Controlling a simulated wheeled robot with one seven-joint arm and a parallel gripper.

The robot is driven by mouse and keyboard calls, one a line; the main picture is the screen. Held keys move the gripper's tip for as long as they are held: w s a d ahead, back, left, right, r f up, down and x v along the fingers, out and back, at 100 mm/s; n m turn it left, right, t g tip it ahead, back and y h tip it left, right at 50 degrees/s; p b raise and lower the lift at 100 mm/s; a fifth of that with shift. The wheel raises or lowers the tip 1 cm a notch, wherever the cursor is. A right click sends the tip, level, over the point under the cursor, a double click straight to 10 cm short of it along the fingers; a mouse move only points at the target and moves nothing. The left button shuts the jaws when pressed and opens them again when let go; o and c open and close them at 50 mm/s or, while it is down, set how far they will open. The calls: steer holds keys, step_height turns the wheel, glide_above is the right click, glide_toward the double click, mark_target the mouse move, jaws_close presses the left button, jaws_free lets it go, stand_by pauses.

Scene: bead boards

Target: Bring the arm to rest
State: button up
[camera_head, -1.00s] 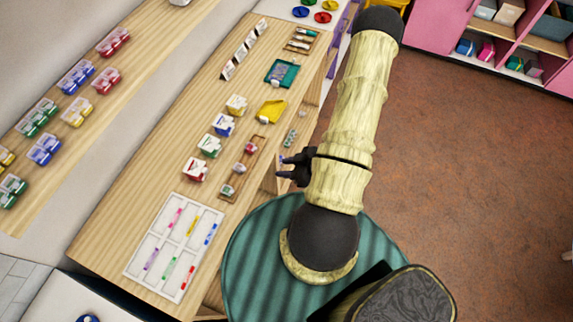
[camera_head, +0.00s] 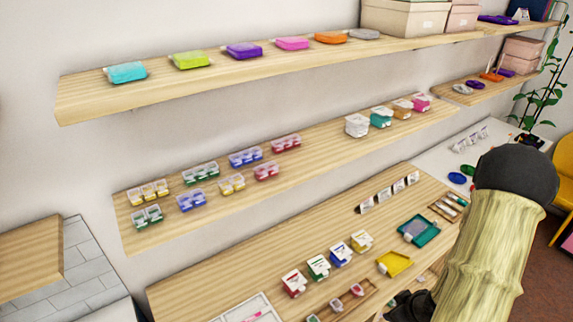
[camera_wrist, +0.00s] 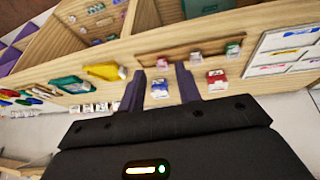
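My gripper (camera_wrist: 160,70) shows in the wrist view with its two dark fingers apart and nothing held between them. A small blue-and-white box (camera_wrist: 160,88) shows in the gap, beyond the fingertips. In the head view, my arm runs down the right side, and part of my dark gripper (camera_head: 408,306) shows at the bottom edge beside the table (camera_head: 240,272). Its fingertips cannot be made out there.
The table holds card boxes (camera_head: 318,267), a yellow tray (camera_head: 394,263), a green tray (camera_head: 419,231) and a wooden tray (camera_head: 345,304). Wall shelves (camera_head: 300,65) with bead boxes (camera_head: 201,172) rise behind. Open floor (camera_head: 562,265) shows at right.

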steer(key=s+a+r+m+g+h+b, duration=0.1)
steer(key=a+r+m+b, duration=0.4)
steer(key=a+r, duration=0.7)
steer(key=shift+s+a+m+g+b, duration=0.3)
steer(key=shift+s+a+m+g, duration=0.25)
steer(key=shift+s+a, duration=0.25)
steer(key=shift+w+r, duration=0.1)
steer(key=shift+w, duration=0.05)
